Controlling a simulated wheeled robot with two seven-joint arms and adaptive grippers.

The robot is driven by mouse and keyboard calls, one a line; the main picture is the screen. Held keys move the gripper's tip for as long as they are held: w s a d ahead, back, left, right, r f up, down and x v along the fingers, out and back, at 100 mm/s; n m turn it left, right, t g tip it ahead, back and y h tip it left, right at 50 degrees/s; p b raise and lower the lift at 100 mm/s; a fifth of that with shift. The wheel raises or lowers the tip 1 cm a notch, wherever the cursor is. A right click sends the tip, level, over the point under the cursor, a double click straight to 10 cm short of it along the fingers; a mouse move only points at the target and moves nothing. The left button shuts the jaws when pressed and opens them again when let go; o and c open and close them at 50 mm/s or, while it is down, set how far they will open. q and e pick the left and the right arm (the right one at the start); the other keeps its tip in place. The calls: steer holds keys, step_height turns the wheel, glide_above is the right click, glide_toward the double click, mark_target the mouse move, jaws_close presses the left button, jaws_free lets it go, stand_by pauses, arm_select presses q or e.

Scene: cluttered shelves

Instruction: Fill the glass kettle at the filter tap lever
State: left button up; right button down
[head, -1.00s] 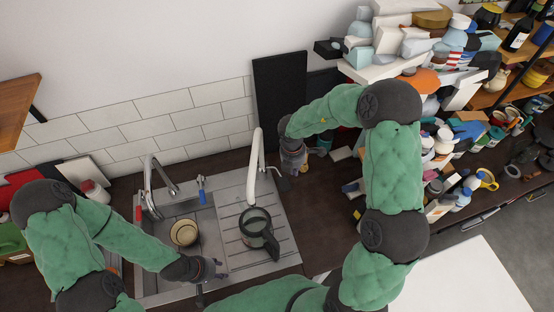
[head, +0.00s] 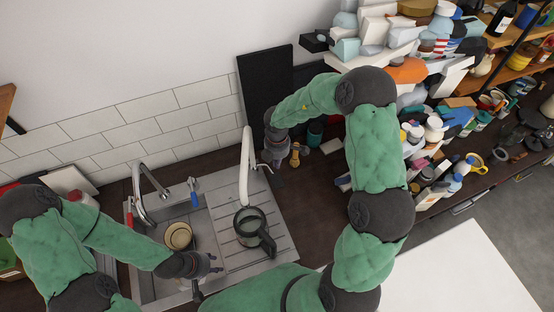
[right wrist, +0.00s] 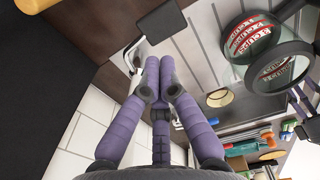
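The glass kettle (head: 247,222), with a black handle (head: 267,241), stands upright on the ribbed drainboard below the white filter tap (head: 246,160). It also shows in the right wrist view (right wrist: 262,42). My right gripper (head: 276,166) is just right of the tap. In the right wrist view its purple fingertips (right wrist: 159,68) are together, with nothing visible between them. A dark square paddle (right wrist: 160,24), apparently the tap lever, lies just beyond them; contact cannot be told. My left gripper (head: 214,264) is open and empty, left of the kettle handle and apart from it.
A black board (head: 265,88) leans on the wall behind my right gripper. Crowded shelves (head: 425,95) fill the right side. The drainboard (head: 285,247) around the kettle is mostly clear.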

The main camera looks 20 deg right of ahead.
mark_target(277, 179)
arm_select(q)
steer(key=shift+f+b, duration=0.3)
steer(key=shift+f, duration=0.05)
arm_select(e)
step_height(277, 179, down, 10)
steer(key=shift+r, duration=0.15)
